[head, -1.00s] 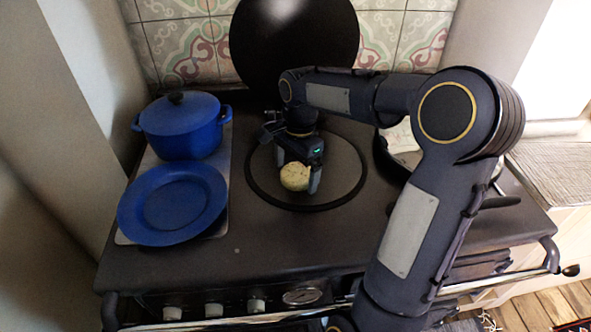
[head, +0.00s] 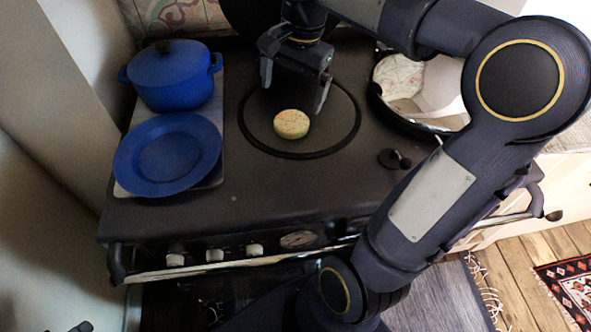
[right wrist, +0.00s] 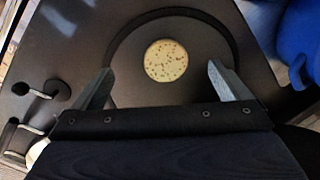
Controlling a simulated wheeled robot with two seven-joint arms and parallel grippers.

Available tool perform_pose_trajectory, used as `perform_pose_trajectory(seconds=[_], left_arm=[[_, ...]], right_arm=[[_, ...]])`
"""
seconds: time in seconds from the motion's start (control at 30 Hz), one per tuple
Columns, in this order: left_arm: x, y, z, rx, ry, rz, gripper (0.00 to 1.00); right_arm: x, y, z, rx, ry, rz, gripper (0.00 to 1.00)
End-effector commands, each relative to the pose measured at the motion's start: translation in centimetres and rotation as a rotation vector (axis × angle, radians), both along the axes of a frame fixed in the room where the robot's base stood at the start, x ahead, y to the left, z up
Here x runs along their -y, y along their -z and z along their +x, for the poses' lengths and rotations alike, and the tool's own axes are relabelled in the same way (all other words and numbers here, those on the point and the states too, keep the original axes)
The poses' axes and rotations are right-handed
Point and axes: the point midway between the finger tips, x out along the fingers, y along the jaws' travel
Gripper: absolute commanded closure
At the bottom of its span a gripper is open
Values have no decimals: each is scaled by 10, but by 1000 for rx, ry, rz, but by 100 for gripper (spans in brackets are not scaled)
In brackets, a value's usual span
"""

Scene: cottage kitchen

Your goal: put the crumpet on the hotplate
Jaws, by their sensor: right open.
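The crumpet (head: 291,124) is a small round pale-yellow cake lying flat on the hotplate (head: 262,143), the dark round plate with a black ring on the stove top. In the right wrist view the crumpet (right wrist: 166,60) shows its speckled top, inside the ring and ahead of the fingers. My right gripper (head: 293,98) is open and empty, above and behind the crumpet, apart from it. In the right wrist view its two fingers (right wrist: 160,88) are spread wide with nothing between them. My left gripper is not in view.
A blue plate (head: 168,155) and a blue lidded pot (head: 175,76) stand on a pale board left of the hotplate. A shiny raised round lid (head: 418,88) is at the right. A rail (head: 240,268) runs along the stove's front.

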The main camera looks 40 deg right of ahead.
Motion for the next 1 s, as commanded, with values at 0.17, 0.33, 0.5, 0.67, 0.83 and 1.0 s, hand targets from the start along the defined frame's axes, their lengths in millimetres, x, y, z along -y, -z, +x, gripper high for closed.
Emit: perform_pose_trajectory(seconds=[0.17, 0.33, 0.5, 0.67, 0.83, 1.0], left_arm=[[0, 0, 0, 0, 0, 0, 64], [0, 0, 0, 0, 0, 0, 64], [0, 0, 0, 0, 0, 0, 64], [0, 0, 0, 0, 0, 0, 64], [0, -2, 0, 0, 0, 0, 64], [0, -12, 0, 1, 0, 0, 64]], right_arm=[[-48, 22, -77, 251, -457, -4, 4], [-86, 61, -128, 468, -792, -47, 4], [-105, 85, -150, 584, -953, -89, 4], [-109, 89, -153, 602, -982, -99, 4], [-108, 87, -153, 600, -982, -99, 4], [-108, 77, -153, 599, -981, -98, 4]])
